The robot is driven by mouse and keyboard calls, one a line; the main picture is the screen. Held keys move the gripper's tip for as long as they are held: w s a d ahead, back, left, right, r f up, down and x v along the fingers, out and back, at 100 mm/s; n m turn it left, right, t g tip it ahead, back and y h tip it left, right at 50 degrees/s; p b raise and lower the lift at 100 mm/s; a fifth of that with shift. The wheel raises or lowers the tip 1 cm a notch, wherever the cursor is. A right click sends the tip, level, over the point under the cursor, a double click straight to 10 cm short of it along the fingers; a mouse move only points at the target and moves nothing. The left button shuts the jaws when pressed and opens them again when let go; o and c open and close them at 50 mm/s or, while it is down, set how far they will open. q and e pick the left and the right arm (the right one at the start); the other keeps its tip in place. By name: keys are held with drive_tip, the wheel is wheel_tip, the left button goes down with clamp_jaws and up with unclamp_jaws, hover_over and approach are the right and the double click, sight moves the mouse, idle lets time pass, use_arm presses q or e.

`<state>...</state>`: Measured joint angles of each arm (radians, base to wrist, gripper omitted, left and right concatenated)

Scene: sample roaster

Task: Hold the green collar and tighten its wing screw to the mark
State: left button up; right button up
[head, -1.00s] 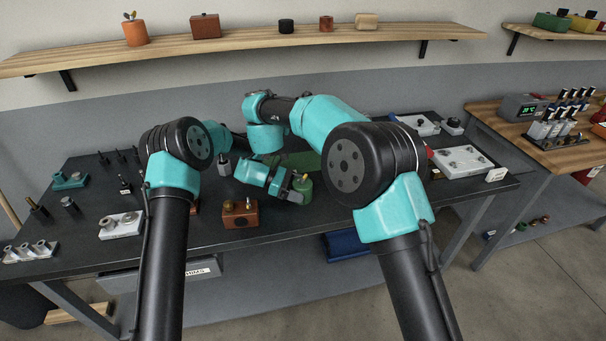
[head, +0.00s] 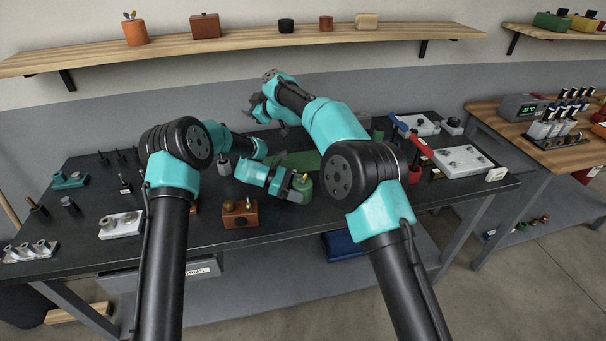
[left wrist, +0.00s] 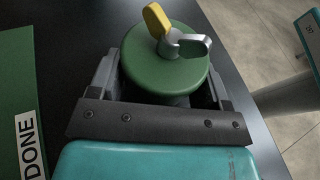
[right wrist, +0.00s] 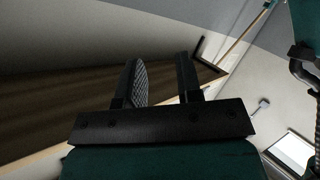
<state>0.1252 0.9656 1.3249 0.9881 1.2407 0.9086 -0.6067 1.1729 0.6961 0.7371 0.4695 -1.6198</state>
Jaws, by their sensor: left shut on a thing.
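The green collar (head: 305,191) is a round green body held by my left gripper (head: 297,187) above the dark table. In the left wrist view the collar (left wrist: 165,68) sits between the two fingers, its flat top facing the camera. The wing screw (left wrist: 184,44) stands on that top, with a grey metal wing to the right. A yellow tab (left wrist: 157,20) rises beside it; I cannot tell whether it is the mark or the other wing. My right gripper (head: 258,108) is raised behind the collar. In the right wrist view the right gripper (right wrist: 160,80) has its fingers apart and empty.
A brown block (head: 240,217) with small brass parts stands left of the collar. A green mat (head: 297,160) lies behind it, labelled DONE (left wrist: 31,145). A red container (head: 413,172) and white trays (head: 462,161) stand to the right. A wooden shelf (head: 245,35) runs along the wall.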

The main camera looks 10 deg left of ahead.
drive_tip(key=n+g, duration=0.1)
drive_tip(key=n+g+h, duration=1)
drive_tip(key=n+h, duration=0.1)
approach(302, 179)
drive_tip(key=d+v, duration=0.1)
drive_tip(key=v, duration=0.3)
drive_tip(key=shift+s+a+f, duration=0.1)
drive_tip(key=shift+a, duration=0.15)
drive_tip(key=shift+f, duration=0.15)
drive_tip(key=shift+a+x, duration=0.15)
drive_tip(key=shift+x, duration=2.8)
drive_tip(key=shift+a+x, duration=0.15)
drive_tip(key=shift+x, duration=2.75)
drive_tip(key=shift+c, duration=0.5)
